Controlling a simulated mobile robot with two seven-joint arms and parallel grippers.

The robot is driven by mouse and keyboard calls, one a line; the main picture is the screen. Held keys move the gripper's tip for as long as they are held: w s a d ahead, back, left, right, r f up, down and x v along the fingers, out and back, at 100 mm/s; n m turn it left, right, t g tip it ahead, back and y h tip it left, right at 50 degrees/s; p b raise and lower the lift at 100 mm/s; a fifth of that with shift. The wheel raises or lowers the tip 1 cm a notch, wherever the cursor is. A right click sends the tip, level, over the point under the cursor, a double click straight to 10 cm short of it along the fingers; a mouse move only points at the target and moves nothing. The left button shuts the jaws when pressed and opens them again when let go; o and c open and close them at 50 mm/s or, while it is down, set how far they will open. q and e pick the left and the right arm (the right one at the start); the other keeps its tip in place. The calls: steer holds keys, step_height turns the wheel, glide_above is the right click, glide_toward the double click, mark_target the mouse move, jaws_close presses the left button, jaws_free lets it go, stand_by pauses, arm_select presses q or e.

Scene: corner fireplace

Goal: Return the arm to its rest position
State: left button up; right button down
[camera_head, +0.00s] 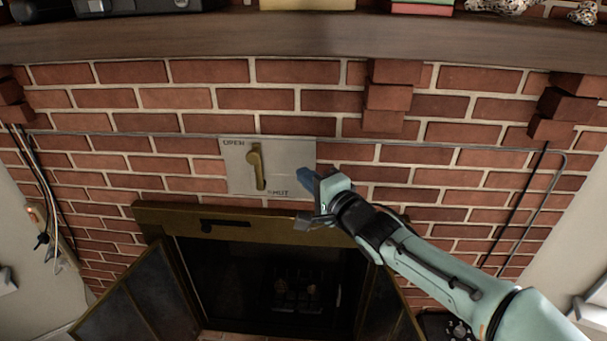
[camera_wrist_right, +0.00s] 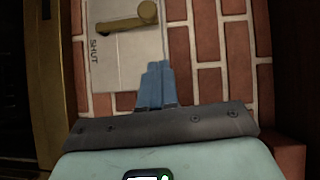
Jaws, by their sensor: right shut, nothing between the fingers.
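My right gripper (camera_head: 308,181) is in front of the right part of a white plate (camera_head: 291,160) on the brick wall. Its blue fingers are shut with nothing between them, and they show together in the right wrist view (camera_wrist_right: 156,85). The plate carries a brass lever handle (camera_head: 257,168) between the labels OPEN and SHUT. The handle hangs down and the fingers are apart from it, to its right. In the right wrist view the handle (camera_wrist_right: 128,20) lies beyond the fingertips. My right arm reaches in from the lower right. My left gripper is not in view.
A dark mantel shelf (camera_head: 300,38) with objects on it runs above. Below is a fireplace with a brass hood (camera_head: 190,219) and open glass doors (camera_head: 139,300). Brick corbels (camera_head: 388,97) jut out under the mantel. A thin pipe (camera_head: 450,146) runs along the wall.

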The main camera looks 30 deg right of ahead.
steer(key=shift+d, duration=0.1)
steer(key=s+a+f+n+g, duration=0.15)
steer(key=f+g, duration=0.25)
steer(key=f, duration=1.4)
steer(key=a+f+n+g, duration=0.3)
steer(key=f+g, duration=0.1)
steer(key=f, duration=1.5)
steer(key=s+a+f+n+g+y, duration=0.1)
steer(key=s+a+f+g, duration=0.1)
steer(key=s+f, duration=0.4)
steer(key=s+a+f+n+g, duration=0.2)
steer(key=s+f, duration=0.3)
steer(key=f, duration=0.4)
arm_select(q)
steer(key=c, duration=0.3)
arm_select(e)
steer(key=s+a+f+n+g, duration=0.2)
steer(key=s+f, duration=0.3)
steer(key=s, duration=0.5)
steer(key=s+a+f+n+g, duration=0.2)
steer(key=s+f, duration=0.3)
steer(key=s, duration=0.4)
steer(key=shift+s+a+g+y, duration=0.35)
steer(key=shift+a+g, duration=0.35)
steer(key=shift+g, duration=0.2)
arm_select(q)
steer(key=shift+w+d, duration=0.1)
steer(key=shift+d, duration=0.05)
